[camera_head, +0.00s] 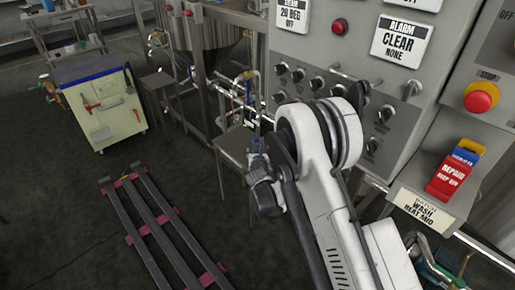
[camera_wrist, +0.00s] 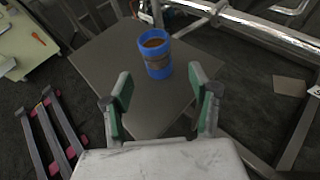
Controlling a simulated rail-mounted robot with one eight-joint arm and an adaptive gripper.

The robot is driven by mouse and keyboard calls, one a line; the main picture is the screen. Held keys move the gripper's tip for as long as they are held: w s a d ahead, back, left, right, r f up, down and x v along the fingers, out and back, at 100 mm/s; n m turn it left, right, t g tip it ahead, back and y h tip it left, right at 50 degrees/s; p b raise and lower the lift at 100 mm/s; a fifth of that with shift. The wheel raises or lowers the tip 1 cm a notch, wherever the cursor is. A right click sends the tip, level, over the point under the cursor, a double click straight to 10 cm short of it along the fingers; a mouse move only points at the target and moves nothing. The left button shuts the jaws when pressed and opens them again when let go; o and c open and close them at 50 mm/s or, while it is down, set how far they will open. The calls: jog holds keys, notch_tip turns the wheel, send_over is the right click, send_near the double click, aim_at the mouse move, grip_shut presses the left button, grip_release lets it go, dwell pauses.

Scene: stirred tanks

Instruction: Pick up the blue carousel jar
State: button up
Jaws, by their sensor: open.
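The blue jar (camera_wrist: 157,60) stands upright on a small grey table (camera_wrist: 115,55) in the wrist view. It has a brown band around its side, and brown shows inside its round top. My gripper (camera_wrist: 160,82) is open and empty, with its two green-padded fingers spread apart. The jar lies just beyond the fingertips, roughly in line with the gap, and appears apart from them. In the head view the small table (camera_head: 232,147) is partly behind my gripper, and I cannot clearly tell the jar there.
A control panel (camera_head: 405,125) with knobs stands close to the right of my arm. Metal pipes (camera_wrist: 265,25) run behind the table. Dark rails with pink pieces (camera_head: 155,222) lie on the floor at left. A cream cabinet (camera_head: 110,108) stands farther back.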

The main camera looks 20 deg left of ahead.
aim_at(257, 147)
jog(key=shift+r+b+x, duration=0.2)
jog(key=shift+b+x, duration=1.15)
jog(key=shift+x, duration=2.45)
jog(key=shift+a, duration=0.2)
jog(key=shift+c, duration=0.4)
grip_shut()
jog(key=shift+r, duration=0.1)
